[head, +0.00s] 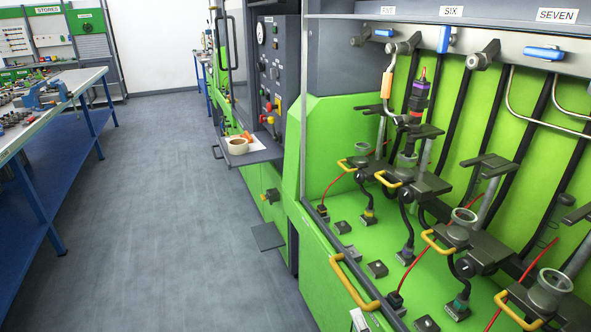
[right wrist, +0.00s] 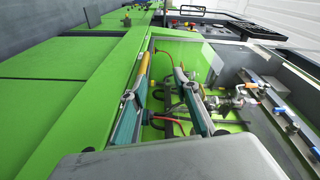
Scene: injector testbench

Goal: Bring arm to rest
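My right gripper (right wrist: 160,78) shows in the right wrist view as two fingers with teal sides. They stand apart with nothing between them, so it is open. It is above the green testbench (right wrist: 105,85), near a yellow handle (right wrist: 143,66) on the bench's edge; whether it touches anything is not clear. In the head view I cannot make out the right gripper with certainty. My left gripper is in neither view. The green testbench (head: 330,140) fills the right of the head view.
A black and purple injector (head: 419,97) stands at a station under the SIX sign (head: 450,11). A tape roll (head: 237,146) lies on a small shelf (head: 262,153). A blue-legged worktable (head: 70,82) stands left. The floor (head: 150,200) between is clear.

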